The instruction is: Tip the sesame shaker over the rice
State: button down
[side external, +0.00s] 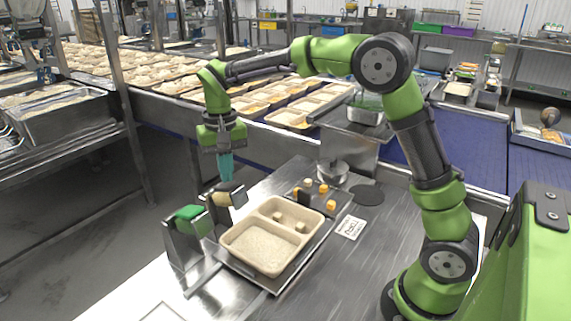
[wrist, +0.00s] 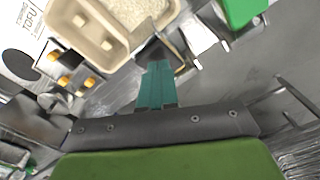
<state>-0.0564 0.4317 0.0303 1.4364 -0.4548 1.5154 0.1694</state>
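I cannot tell which piece is the sesame shaker. The rice (side external: 262,247) lies flat in the large compartment of a beige tray (side external: 228,240).
A conveyor with filled trays (side external: 290,117) runs behind.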

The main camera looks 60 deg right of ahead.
aim_at(233, 184)
jog(key=shift+f, duration=0.5)
jog(key=shift+s+f, duration=0.3)
jog(key=shift+f, duration=0.4)
jog(key=shift+s+f, duration=0.3)
jog(key=shift+f, duration=0.45)
jog(key=shift+s+f, duration=0.3)
jog(key=shift+f, duration=0.4)
jog(key=shift+r, duration=0.1)
jog(key=shift+w+r, duration=0.3)
jog(key=shift+r, duration=0.65)
jog(key=shift+w+r, duration=0.3)
jog(key=shift+r, duration=0.65)
jog(key=shift+w+r, duration=0.3)
jog(key=shift+r, duration=0.65)
